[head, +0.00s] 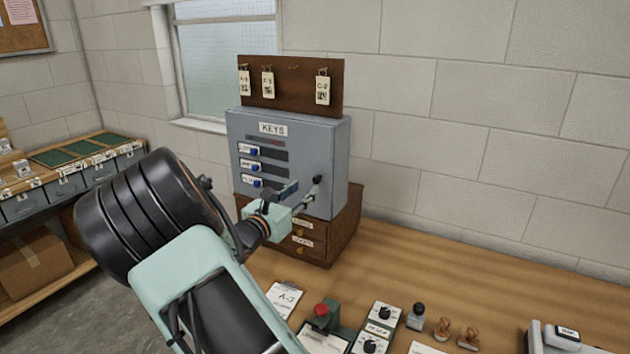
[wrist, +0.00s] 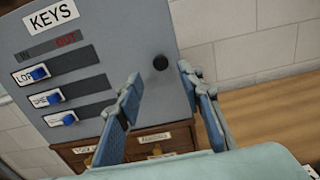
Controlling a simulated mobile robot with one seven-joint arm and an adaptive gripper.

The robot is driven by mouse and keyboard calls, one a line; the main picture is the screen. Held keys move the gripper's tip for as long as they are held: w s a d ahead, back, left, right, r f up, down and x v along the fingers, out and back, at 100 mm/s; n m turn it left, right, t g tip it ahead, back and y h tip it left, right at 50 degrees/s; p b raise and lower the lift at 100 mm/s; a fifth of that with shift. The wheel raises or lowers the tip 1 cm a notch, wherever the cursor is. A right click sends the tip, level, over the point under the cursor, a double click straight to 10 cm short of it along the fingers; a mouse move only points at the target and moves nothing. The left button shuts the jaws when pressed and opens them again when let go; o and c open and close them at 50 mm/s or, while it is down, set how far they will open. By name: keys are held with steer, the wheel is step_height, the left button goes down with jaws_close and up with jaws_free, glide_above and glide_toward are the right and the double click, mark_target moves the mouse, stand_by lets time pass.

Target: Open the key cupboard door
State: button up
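The grey key cupboard (head: 305,150) stands on a brown drawer unit, its door shut and marked KEYS. The door also fills the upper left of the wrist view (wrist: 125,35). It has three dark slots with blue sliders and labels. The black round knob (head: 317,180) is at the door's right side; in the wrist view the knob (wrist: 160,62) shows between and just beyond my fingertips. My gripper (head: 303,190) is open in front of the door's lower right, its blue fingers (wrist: 160,77) on either side of the knob's line. I cannot tell whether they touch it.
The brown drawer unit (head: 340,228) is under the cupboard, and a key board (head: 295,92) with hanging tags is above it. A red-button device (head: 322,315), dial boxes (head: 383,314) and stamps (head: 467,339) stand on the wooden bench. The bench right of the cupboard is clear.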

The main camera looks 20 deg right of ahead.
mark_target(315, 180)
steer(key=x, duration=0.7)
steer(key=shift+d+p, duration=0.1)
steer(key=shift+p, duration=0.2)
jaws_close()
